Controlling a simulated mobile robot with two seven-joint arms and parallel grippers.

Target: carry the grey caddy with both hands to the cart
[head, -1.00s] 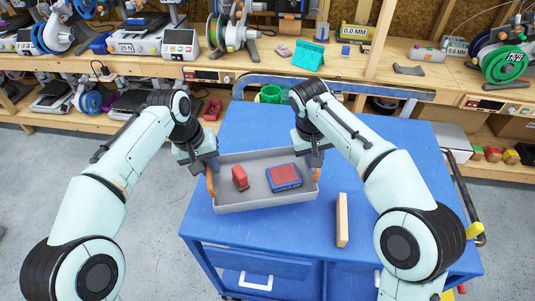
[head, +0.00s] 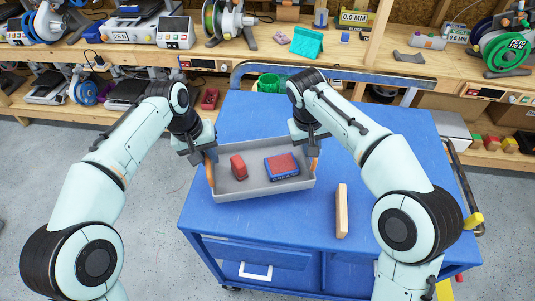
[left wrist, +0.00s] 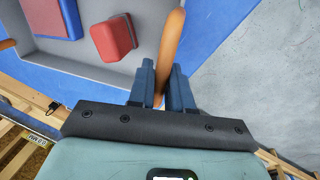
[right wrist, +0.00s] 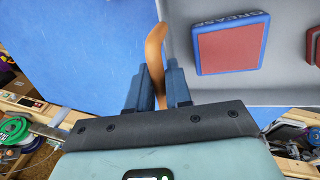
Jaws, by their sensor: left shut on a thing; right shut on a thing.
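The grey caddy (head: 262,192) is a shallow tray with orange handles at its two ends. It is over the blue cart top (head: 270,226), at its left part; I cannot tell if it touches. My left gripper (head: 209,158) is shut on the left handle (left wrist: 172,40). My right gripper (head: 314,148) is shut on the right handle (right wrist: 154,45). Inside the caddy are a red block (head: 238,167) and a blue box with a red top (head: 282,166), marked "GREASE" in the right wrist view (right wrist: 230,50).
A green object (head: 268,82) is by the cart's far rail (head: 340,75). The bench (head: 270,55) behind holds printers and spools.

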